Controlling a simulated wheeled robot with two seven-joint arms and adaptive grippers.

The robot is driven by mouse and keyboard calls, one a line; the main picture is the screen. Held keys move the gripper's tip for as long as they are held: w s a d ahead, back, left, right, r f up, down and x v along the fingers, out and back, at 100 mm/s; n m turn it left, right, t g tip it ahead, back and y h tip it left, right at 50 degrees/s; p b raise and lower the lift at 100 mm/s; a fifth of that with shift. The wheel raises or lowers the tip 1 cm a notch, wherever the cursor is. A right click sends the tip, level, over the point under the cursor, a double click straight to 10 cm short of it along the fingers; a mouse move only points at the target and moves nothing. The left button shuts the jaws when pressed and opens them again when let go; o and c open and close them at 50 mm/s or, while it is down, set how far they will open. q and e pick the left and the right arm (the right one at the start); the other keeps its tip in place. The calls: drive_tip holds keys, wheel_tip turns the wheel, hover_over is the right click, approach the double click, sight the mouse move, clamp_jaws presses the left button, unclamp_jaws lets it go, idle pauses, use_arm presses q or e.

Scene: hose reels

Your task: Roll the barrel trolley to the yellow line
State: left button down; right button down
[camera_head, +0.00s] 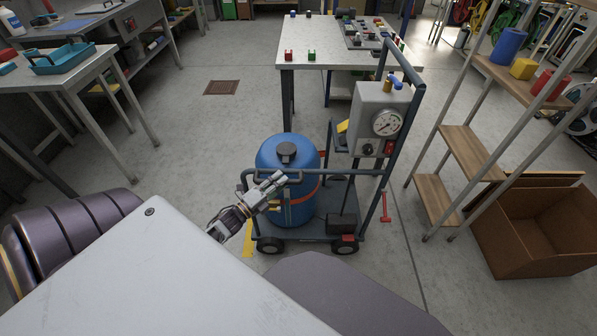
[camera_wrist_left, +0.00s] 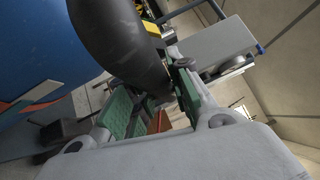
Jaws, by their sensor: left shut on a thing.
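The barrel trolley (camera_head: 320,226) stands on the floor ahead of me, with a blue barrel (camera_head: 270,155) strapped on it and a grey gauge box on its upright frame. My left gripper (camera_head: 272,187) reaches the trolley's near-left rail beside the barrel and is shut on it. In the left wrist view, the dark rail (camera_wrist_left: 115,35) lies by the green finger pads of the left gripper (camera_wrist_left: 155,105), with the blue barrel (camera_wrist_left: 35,60) at left. A yellow line (camera_head: 247,241) shows on the floor at the trolley's left; the rest is hidden. My right gripper is not in view.
A workbench (camera_head: 325,56) with small coloured blocks stands beyond the trolley. A wooden shelf unit (camera_head: 470,155) and an open cardboard box (camera_head: 535,235) stand at right. A table (camera_head: 55,77) with a blue tray is at left. Floor between left table and trolley is clear.

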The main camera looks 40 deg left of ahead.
use_arm(q)
drive_tip(key=s+a, duration=0.1)
drive_tip(key=a, duration=0.1)
drive_tip(key=shift+s+a, duration=0.3)
drive_tip(key=shift+s, duration=0.1)
drive_tip(key=shift+a, duration=0.1)
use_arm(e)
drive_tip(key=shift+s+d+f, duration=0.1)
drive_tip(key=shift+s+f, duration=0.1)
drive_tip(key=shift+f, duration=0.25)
use_arm(q)
drive_tip(key=c, duration=1.3)
unclamp_jaws()
drive_tip(key=v, duration=1.2)
